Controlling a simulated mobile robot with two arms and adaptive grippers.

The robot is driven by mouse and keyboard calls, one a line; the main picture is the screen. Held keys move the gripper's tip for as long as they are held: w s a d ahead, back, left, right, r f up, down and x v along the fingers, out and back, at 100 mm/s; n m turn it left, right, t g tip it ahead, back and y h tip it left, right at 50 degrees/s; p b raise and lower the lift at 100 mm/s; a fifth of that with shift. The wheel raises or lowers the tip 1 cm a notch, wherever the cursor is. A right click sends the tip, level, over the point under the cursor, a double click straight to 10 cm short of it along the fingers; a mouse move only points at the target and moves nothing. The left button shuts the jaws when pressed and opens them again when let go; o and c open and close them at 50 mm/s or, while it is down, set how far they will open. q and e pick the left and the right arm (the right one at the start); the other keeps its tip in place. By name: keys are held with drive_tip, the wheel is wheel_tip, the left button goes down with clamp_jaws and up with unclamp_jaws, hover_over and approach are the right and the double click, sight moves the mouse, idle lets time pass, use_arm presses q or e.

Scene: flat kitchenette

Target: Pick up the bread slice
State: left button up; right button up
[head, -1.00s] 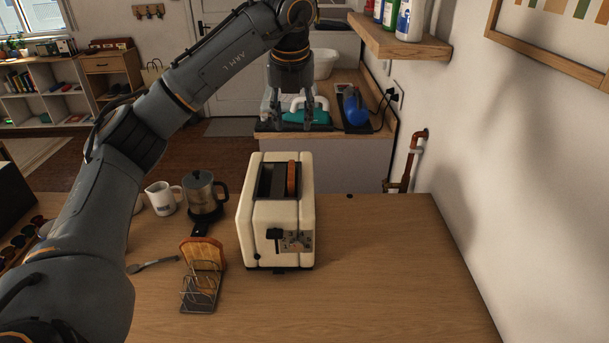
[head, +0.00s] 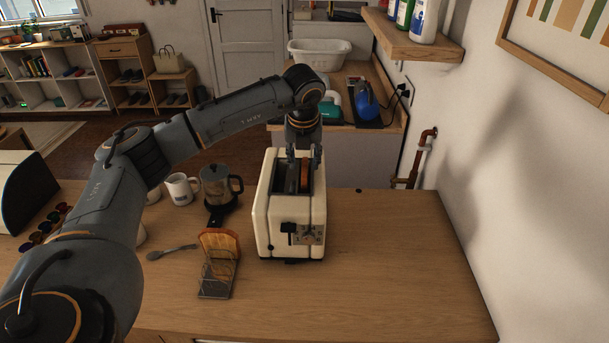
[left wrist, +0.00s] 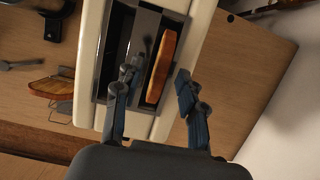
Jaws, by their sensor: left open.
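One browned bread slice (head: 305,174) stands upright in the right slot of the cream toaster (head: 290,222), its top edge showing. It also shows in the left wrist view (left wrist: 161,66). My left gripper (head: 304,158) is open over the toaster. In the left wrist view its fingers (left wrist: 156,80) lie on either side of the slice's line, apart from it as far as I can tell. The toaster's left slot looks empty. A second bread slice (head: 218,241) stands in the wire toast rack (head: 216,288) left of the toaster. My right gripper does not show.
A kettle (head: 217,184) and a white mug (head: 180,189) stand behind and left of the toaster. A spoon (head: 171,252) lies left of the rack. The counter (head: 390,260) right of the toaster is clear up to the wall.

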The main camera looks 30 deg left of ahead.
use_arm(q)
drive_tip(key=shift+w+f, duration=0.1)
drive_tip(key=shift+f, duration=0.05)
clamp_jaws()
